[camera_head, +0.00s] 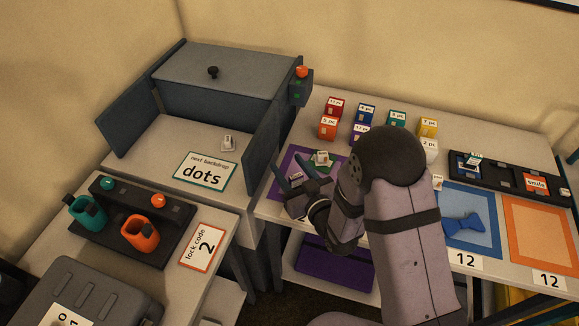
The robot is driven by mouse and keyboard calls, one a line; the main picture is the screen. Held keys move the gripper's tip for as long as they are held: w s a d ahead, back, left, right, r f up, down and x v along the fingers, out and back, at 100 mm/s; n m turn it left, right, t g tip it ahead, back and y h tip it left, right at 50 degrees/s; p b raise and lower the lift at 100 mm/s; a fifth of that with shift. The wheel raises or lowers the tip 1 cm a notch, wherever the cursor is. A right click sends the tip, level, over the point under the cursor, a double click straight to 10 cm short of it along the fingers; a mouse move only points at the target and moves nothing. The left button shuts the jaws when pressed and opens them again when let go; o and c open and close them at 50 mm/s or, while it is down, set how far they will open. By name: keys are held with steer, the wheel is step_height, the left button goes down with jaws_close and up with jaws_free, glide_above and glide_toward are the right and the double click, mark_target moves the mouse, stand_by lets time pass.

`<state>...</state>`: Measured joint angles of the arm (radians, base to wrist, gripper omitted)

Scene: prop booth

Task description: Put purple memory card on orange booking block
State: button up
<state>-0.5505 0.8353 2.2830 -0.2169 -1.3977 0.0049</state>
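The orange booking block (327,128) is at the left end of the front row of labelled blocks on the right-hand table. My gripper (291,166) is over the purple mat (306,154), left of and nearer than the orange block. Its two dark fingers point up-left and stand apart. A small pale-topped piece (296,177) shows between or just beyond the fingers; it may be the purple memory card, but its body colour and any contact are unclear. A green-based piece (321,159) lies on the mat beside the gripper. My arm hides part of the mat and table.
More blocks stand close around the orange one: red (335,107), blue (366,113), purple (361,132), green (397,119) and yellow (428,127). A black tray (510,178), blue mat (489,205) and orange mat (540,228) lie right. A grey cabinet (220,85) stands left.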

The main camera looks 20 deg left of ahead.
mark_target(297, 177)
steer(key=shift+r, duration=0.2)
steer(key=b+v, duration=0.1)
steer(key=v, duration=0.6)
steer(key=shift+s+d+f, duration=0.1)
steer(key=shift+d, duration=0.05)
steer(key=shift+p+v, duration=2.35)
steer(key=shift+p, duration=1.15)
